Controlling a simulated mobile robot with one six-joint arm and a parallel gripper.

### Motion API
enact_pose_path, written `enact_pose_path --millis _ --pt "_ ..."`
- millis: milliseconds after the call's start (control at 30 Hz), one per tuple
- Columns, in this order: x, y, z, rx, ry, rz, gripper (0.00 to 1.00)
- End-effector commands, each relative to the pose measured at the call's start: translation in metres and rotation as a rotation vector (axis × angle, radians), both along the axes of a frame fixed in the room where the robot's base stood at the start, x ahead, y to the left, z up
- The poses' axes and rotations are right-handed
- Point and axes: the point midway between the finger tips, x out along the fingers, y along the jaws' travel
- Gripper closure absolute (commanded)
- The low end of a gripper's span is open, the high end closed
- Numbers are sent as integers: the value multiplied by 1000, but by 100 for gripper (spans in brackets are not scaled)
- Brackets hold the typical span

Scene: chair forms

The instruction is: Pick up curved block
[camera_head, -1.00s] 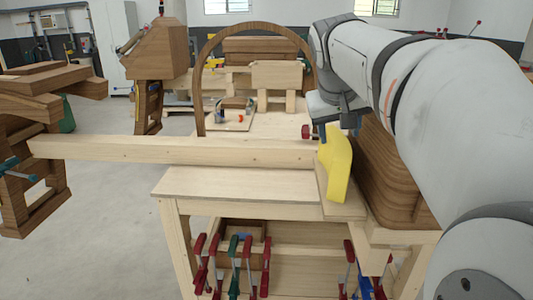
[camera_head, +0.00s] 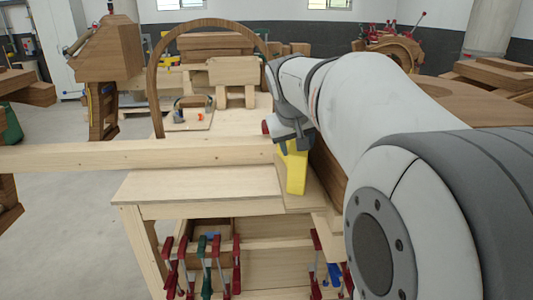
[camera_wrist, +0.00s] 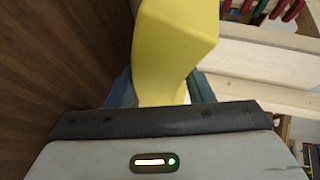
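The yellow curved block (camera_head: 293,170) stands upright on the workbench top (camera_head: 205,184), beside the right end of a long pale beam (camera_head: 150,154). My gripper (camera_head: 290,143) is at the block's upper end and hides part of it. In the wrist view the block (camera_wrist: 175,45) reaches down between the two blue fingers of my gripper (camera_wrist: 160,92), one on each side. The finger tips are partly hidden behind the block and the gripper body, so I cannot tell whether they press on it.
Dark brown wood (camera_wrist: 75,55) rises close on the left in the wrist view. Several clamps (camera_head: 205,260) hang under the bench front. A wooden arch (camera_head: 155,80) and a stool-like pale wooden form (camera_head: 233,75) stand behind. Open floor (camera_head: 65,230) lies to the left.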

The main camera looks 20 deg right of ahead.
Motion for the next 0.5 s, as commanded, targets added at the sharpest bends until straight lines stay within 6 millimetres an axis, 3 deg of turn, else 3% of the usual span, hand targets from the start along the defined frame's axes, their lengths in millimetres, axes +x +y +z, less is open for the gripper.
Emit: enact_pose_path --millis 500 --pt "0 1 -1 0 3 1 97"
